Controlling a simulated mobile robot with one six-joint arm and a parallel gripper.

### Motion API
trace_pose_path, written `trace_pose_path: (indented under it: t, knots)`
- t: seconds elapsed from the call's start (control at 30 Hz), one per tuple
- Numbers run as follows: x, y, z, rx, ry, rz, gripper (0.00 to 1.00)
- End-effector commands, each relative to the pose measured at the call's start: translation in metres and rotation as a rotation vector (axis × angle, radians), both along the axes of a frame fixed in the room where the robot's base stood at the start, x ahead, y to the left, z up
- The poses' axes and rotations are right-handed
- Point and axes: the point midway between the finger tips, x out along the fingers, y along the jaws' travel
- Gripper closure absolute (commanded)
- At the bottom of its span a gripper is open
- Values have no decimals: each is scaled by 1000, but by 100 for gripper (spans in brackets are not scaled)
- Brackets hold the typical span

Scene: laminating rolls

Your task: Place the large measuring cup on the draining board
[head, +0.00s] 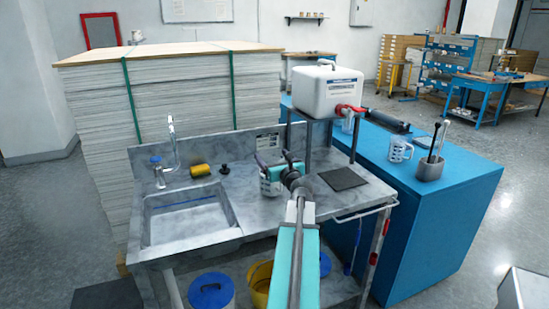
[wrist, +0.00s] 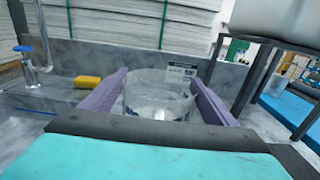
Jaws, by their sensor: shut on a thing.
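The measuring cup (wrist: 157,96), clear with blue markings, stands between the two purple fingers of my gripper (wrist: 160,82) in the wrist view. The gripper is shut on its sides. In the head view the cup (head: 268,187) is partly hidden behind my gripper (head: 272,168), over the flat grey top to the right of the sink basin. This top is the likely draining board (head: 239,187). The cup looks roughly upright. I cannot tell whether its base touches the surface.
A dark square mat (head: 343,178) lies right of the gripper. A yellow sponge (head: 200,170), a black plug (head: 224,168) and the tap (head: 172,150) are behind the basin. A white tank (head: 327,90) stands on legs behind. Another measuring cup (head: 397,150) is on the blue counter (head: 440,190).

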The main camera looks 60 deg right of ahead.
Motion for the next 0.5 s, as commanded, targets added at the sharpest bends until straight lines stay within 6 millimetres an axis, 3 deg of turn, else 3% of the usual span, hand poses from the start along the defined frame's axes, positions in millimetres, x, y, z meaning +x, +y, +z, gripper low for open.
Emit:
trace_pose_path:
  t: [0.5]
  knots:
    - [0, 0, -5, -1, -3, 0, 82]
